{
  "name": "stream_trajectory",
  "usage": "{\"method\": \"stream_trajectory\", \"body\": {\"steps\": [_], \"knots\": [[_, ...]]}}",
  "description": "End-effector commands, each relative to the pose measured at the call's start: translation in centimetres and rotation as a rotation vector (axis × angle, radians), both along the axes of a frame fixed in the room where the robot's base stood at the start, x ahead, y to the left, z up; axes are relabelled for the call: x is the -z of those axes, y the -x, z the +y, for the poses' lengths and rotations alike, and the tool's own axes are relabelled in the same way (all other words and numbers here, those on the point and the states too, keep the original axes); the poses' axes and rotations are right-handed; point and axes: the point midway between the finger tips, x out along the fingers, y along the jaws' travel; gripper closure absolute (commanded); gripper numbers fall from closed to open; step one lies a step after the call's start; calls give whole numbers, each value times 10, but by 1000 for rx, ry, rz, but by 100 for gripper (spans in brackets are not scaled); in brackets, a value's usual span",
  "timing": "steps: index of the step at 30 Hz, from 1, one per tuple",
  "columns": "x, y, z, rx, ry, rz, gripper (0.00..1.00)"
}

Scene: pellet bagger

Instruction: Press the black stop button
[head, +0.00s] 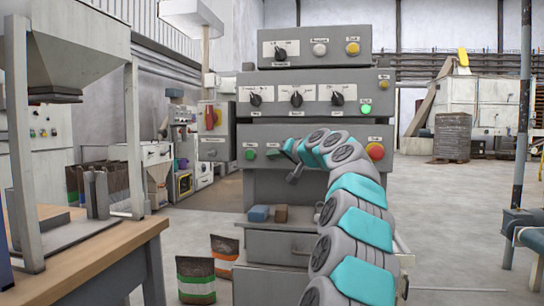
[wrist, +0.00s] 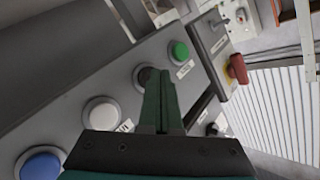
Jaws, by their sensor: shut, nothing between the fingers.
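The black stop button (wrist: 144,74) shows in the wrist view as a dark round button in a light ring, partly hidden behind my fingers. It sits on the sloped grey panel (wrist: 100,72) between a green button (wrist: 180,50) and a white button (wrist: 102,113). My gripper (wrist: 161,74) is shut and empty, its fingertips at the right side of the black button in the picture. I cannot tell whether they touch it. In the head view my gripper (head: 287,148) is in front of the lowest panel, and the black button is hidden there.
A blue button (wrist: 41,165) lies lower left in the wrist view. A red mushroom button (head: 375,151) is right of my arm on the lowest panel. A red-handled switch box (head: 211,118) stands left of the machine. A wooden table (head: 100,248) is at left.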

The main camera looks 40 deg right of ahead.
Motion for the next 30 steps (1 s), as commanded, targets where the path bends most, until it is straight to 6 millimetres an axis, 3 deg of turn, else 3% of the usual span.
{"method": "stream_trajectory", "body": {"steps": [14,30], "knots": [[0,-2,-2,0,0,0,100],[0,7,9,0,-1,1,100]]}}
